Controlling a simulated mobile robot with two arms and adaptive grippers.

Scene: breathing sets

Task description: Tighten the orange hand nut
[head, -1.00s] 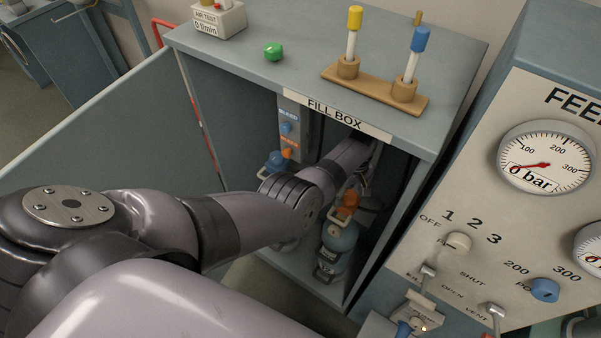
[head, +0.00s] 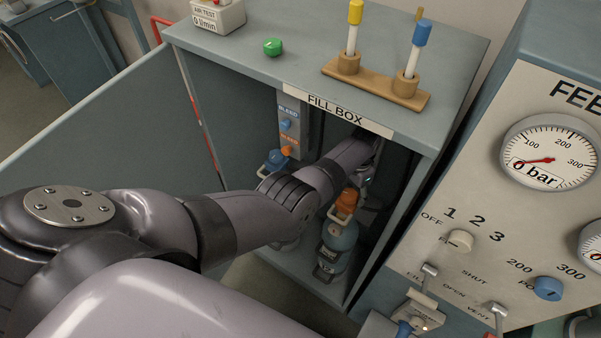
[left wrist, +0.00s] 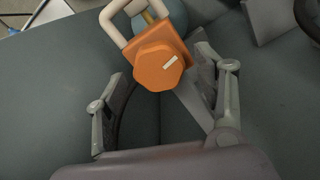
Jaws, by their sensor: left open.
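The orange hand nut (left wrist: 158,70) is a six-sided knob with a pale mark, on an orange fitting with a pale loop handle in the left wrist view. In the head view the orange fitting (head: 347,201) sits on top of the blue-grey cylinder (head: 339,238) inside the fill box. My left gripper (left wrist: 163,74) is open, with one finger on each side of the nut in the picture. Contact cannot be told. In the head view my left arm reaches into the box and its gripper (head: 368,174) is mostly hidden in shadow.
The fill box (head: 240,62) has a low top edge above my arm and side walls close by. A second blue-topped cylinder (head: 276,161) and the bleed panel (head: 292,130) stand left of the arm. The feed panel (head: 468,190) stands at the right.

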